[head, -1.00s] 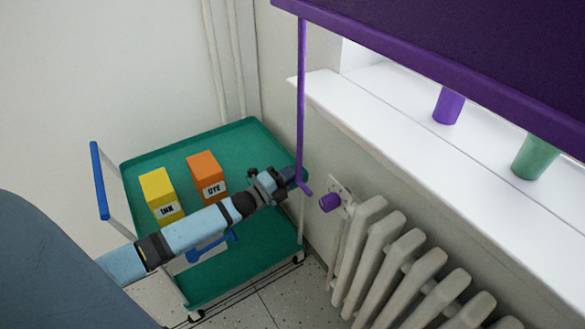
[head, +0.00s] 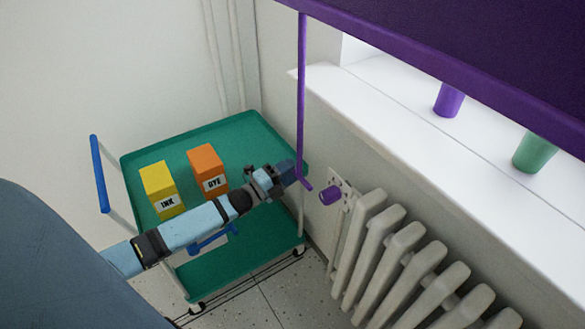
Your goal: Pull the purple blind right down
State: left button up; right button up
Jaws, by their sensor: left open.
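The purple blind (head: 450,60) hangs across the window at the upper right, with its lower edge above the white sill. A thin purple pull rod (head: 301,100) hangs from the blind's left end and has a short bent handle at its bottom. My left gripper (head: 292,174) is open at the lower end of the rod, close beside it. I cannot tell whether the fingers are around the rod or touch it. My right gripper is out of view.
A green trolley (head: 235,128) with a yellow ink box (head: 158,184) and an orange dye box (head: 206,166) stands under my left arm. A radiator (head: 400,262) with a purple knob (head: 330,196) is to the right. A purple cup (head: 448,100) and green cup (head: 533,152) stand on the sill (head: 400,117).

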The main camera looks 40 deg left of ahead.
pick_arm(q)
jog(key=v, duration=0.6)
jog(key=shift+p, duration=0.4)
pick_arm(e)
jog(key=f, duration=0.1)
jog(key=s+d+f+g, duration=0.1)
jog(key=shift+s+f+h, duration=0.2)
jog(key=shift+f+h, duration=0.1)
pick_arm(q)
jog(key=shift+s, duration=0.1)
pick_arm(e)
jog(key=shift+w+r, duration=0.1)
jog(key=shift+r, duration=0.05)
pick_arm(q)
jog(key=w+d+r+g+y+p, duration=0.1)
jog(key=w+d+g+p, duration=0.2)
jog(key=w, duration=0.5)
jog(key=shift+w+g+y+p, duration=0.2)
jog(key=shift+g+y+p, duration=0.2)
jog(key=shift+g+p, duration=0.15)
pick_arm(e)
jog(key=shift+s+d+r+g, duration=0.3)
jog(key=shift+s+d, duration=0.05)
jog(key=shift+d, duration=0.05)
